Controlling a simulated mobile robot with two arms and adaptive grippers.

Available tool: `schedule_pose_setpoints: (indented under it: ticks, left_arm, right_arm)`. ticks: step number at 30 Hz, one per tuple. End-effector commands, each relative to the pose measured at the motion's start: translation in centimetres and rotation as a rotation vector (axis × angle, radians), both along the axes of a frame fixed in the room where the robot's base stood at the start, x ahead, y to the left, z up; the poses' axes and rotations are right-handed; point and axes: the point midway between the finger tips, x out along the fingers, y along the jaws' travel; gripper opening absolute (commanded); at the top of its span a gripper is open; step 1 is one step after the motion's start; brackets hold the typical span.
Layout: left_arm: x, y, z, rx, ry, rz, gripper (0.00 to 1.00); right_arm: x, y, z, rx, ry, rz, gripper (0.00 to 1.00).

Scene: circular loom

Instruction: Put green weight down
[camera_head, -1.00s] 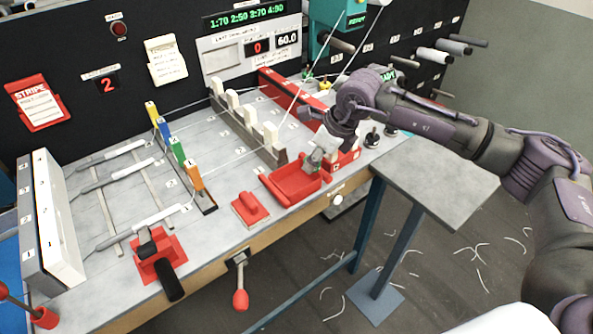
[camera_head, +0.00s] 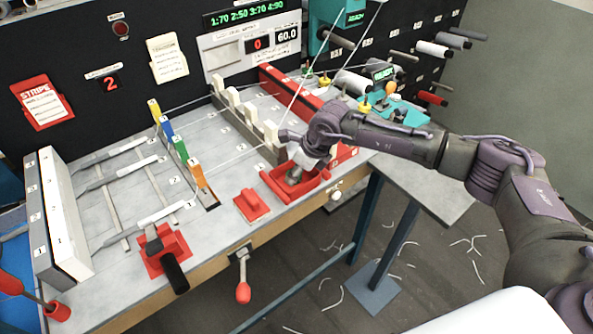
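My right gripper (camera_head: 303,160) reaches in from the right and points down over the red tray (camera_head: 318,184) at the table's front edge. A small grey piece (camera_head: 294,175) shows at its tip, low inside the tray. I cannot tell whether this piece is a fingertip or a held weight, nor whether the fingers are closed. No clearly green weight can be made out; a tiny green spot (camera_head: 308,72) shows far back near the red rail. My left gripper is out of view.
A red block with a handle (camera_head: 252,205) lies left of the tray. Four coloured tabs, including a green one (camera_head: 179,149), stand on the loom table. White pegs (camera_head: 271,132) and taut threads are close to my gripper. A teal device (camera_head: 400,108) stands behind my arm.

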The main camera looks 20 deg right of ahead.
Motion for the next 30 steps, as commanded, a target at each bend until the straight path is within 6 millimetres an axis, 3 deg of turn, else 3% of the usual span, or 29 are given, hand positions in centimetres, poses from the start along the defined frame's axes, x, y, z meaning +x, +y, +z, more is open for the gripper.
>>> schedule_pose_setpoints:
  ticks: [14,30]
  left_arm:
    - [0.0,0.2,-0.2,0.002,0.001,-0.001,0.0]
    - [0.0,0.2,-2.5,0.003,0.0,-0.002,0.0]
  right_arm:
    - [-0.2,-0.4,0.9,0.0,-0.002,-0.002,0.47]
    - [-3.0,-2.8,10.1,0.0,-0.002,0.001,0.47]
